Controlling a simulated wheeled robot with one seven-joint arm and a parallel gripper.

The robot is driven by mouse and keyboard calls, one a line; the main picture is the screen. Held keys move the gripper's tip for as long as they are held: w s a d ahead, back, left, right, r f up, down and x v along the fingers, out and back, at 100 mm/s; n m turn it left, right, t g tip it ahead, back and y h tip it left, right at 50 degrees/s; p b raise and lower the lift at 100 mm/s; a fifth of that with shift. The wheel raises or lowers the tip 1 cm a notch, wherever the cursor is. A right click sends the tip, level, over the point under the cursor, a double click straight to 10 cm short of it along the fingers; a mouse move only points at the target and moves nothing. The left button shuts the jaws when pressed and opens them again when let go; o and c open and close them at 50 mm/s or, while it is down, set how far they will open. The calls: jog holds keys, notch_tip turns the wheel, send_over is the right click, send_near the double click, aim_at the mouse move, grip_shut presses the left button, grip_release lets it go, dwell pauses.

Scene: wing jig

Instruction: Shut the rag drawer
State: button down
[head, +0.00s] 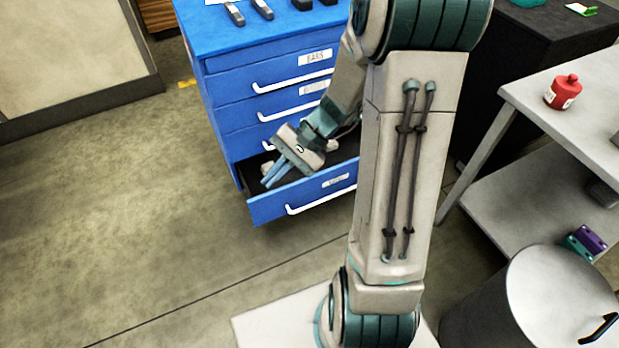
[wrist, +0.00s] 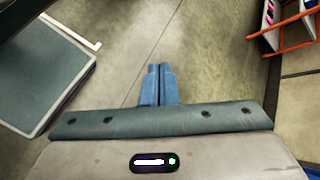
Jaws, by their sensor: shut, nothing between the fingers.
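The blue drawer cabinet (head: 225,90) stands at the upper middle of the head view. Its bottom drawer (head: 270,207) is pulled out, with a white bar handle (head: 320,203) on its front. The drawer's label is too small to read. Pale items show inside it, partly hidden by my gripper and arm. My gripper (head: 268,182) is shut and empty, its blue fingers pointing down-left over the left part of the open drawer in the head view. I cannot tell whether they touch it. The shut fingers also show in the wrist view (wrist: 160,70), against the floor.
The upper drawers look shut. Tools (head: 262,9) lie on the cabinet top. A grey table (head: 540,95) with a red bottle (head: 563,92) stands right, above a grey bin (head: 560,290). The floor left of the cabinet (head: 110,220) is clear. An orange-framed rack (wrist: 285,45) shows in the wrist view.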

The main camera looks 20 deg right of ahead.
jog(key=w+d+f+m+t+y+b, duration=0.35)
jog(key=w+f+m+t+b, duration=0.3)
jog(key=f, duration=0.65)
jog(key=m+t+h+b, duration=1.1)
jog(key=m+t+h, duration=0.15)
jog(key=m, duration=0.75)
send_near(312, 179)
jog(key=w+b, duration=0.4)
jog(key=w, duration=0.1)
jog(key=shift+w+a+f, duration=0.2)
jog(key=shift+w+a, duration=0.05)
jog(key=shift+w+r+b, duration=0.15)
jog(key=shift+w+b, duration=0.15)
jog(key=shift+w, duration=0.4)
